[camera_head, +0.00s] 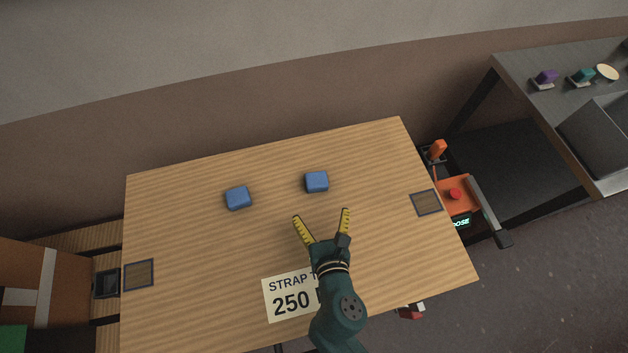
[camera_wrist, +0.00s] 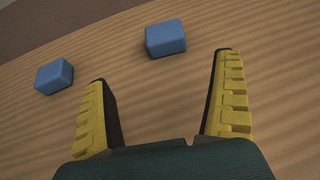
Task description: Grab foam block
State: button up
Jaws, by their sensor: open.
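Two blue foam blocks rest on the wooden table (camera_head: 180,240). One block (camera_head: 316,181) is near the middle of the far half, and the other block (camera_head: 238,198) is to its left. My gripper (camera_head: 321,214) is open and empty, with yellow ridged fingers spread just on the near side of the right block. In the wrist view the right block (camera_wrist: 166,38) lies beyond the gap between my fingertips (camera_wrist: 160,66). The left block (camera_wrist: 54,76) lies outside the left finger. Neither block is touched.
A sign reading "STRAP" and "250" (camera_head: 290,298) lies on the table, partly hidden by my arm. Dark square plates sit at the left (camera_head: 139,274) and right (camera_head: 426,202) edges. An orange device (camera_head: 456,194) stands beyond the right edge. The tabletop around the blocks is clear.

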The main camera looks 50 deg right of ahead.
aim_at(318, 189)
jog(key=b+x, duration=0.1)
jog(key=x, duration=0.4)
jog(key=shift+w+d+f, duration=0.1)
jog(key=shift+f, duration=0.1)
jog(key=b+x, duration=0.1)
jog(key=x, duration=0.2)
jog(key=b+x, duration=0.1)
jog(key=x, duration=0.1)
jog(key=shift+d+f+b, duration=0.1)
jog(key=shift+d+b, duration=0.2)
jog(key=shift+d, duration=0.25)
jog(key=shift+c, duration=0.3)
